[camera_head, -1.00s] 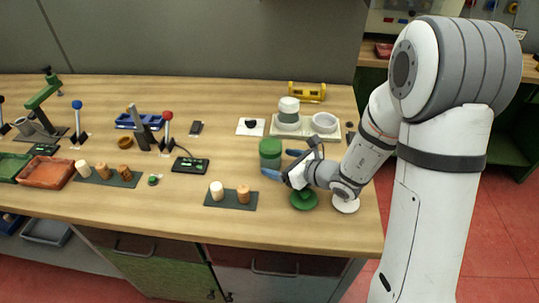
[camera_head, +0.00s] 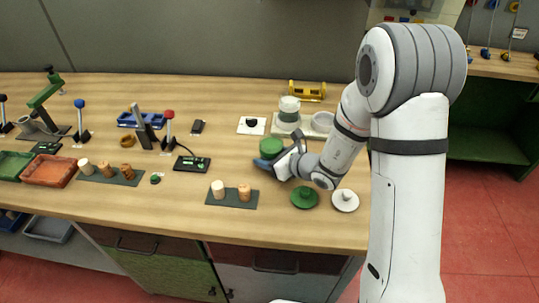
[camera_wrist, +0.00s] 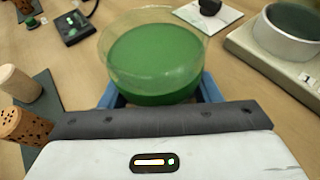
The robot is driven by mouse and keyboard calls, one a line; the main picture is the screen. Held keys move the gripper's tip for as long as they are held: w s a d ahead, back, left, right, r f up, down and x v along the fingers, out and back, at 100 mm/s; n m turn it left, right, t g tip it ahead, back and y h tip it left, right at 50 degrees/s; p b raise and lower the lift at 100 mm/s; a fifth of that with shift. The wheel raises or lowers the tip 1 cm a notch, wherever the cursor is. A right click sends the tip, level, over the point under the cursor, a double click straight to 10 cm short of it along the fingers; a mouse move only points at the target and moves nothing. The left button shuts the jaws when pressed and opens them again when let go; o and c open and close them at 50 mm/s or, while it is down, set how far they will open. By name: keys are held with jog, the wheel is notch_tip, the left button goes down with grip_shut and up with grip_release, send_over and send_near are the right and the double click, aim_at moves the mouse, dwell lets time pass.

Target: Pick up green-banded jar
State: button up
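The green-banded jar (camera_head: 271,146) stands upright on the wooden table, right of the middle. In the wrist view the jar (camera_wrist: 155,55) looks round, with a clear upper rim and green below. My gripper (camera_head: 268,160) is low at the jar's near side. Its blue fingers (camera_wrist: 160,95) lie on either side of the jar, partly behind it in the wrist view. They look open around it; whether they touch it I cannot tell. The jar's lower part is hidden by my gripper in the head view.
A green lid (camera_head: 304,197) and a white lid (camera_head: 345,200) lie near my wrist. A dark plate (camera_head: 219,202) with two stoppers lies front left.

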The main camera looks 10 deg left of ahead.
jog(key=c, duration=0.7)
jog(key=shift+r, duration=0.15)
